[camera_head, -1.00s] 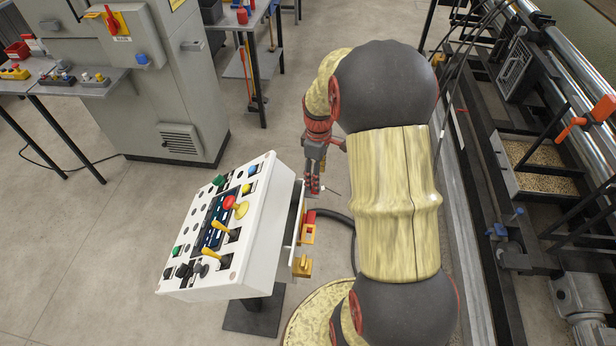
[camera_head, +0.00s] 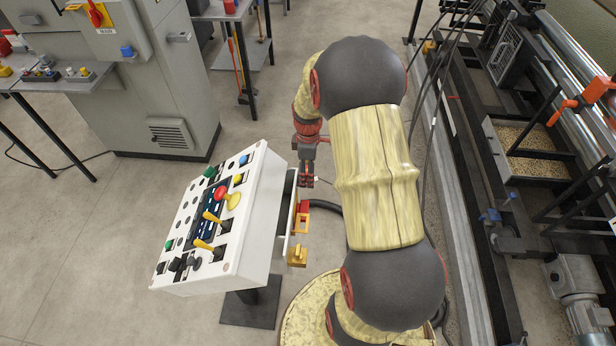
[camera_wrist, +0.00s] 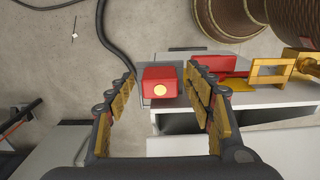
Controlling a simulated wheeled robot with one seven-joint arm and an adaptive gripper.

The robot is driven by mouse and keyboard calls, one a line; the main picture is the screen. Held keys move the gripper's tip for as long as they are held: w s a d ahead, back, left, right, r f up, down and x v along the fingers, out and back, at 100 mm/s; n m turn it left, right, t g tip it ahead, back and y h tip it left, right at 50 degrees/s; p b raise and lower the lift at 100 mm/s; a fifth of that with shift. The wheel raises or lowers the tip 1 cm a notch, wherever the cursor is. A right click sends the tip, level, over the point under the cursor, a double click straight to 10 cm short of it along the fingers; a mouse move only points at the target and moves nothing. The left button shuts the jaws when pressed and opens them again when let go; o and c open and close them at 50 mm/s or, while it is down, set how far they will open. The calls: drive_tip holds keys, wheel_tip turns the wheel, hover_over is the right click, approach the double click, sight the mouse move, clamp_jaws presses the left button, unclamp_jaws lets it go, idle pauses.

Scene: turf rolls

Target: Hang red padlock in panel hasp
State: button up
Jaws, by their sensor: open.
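The red padlock (camera_wrist: 160,87), a red block with a round yellow spot, sits between my fingertips in the wrist view, beside the panel's side ledge. My gripper (camera_wrist: 163,84) is open around it, with a gap on each side. It also shows in the head view (camera_head: 308,178), near the right side of the white control panel (camera_head: 215,225). To the right in the wrist view is a yellow bracket (camera_wrist: 268,74), which may be the hasp, beside a red part. The padlock's shackle is not clear.
A black cable (camera_wrist: 112,40) runs on the floor near my gripper. A grey cabinet (camera_head: 150,90) and a bench stand at the left. Long machinery with rollers (camera_head: 560,90) lines the right. The floor left of the panel is clear.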

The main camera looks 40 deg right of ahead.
drive_tip(key=c, duration=0.3)
drive_tip(key=c, duration=1)
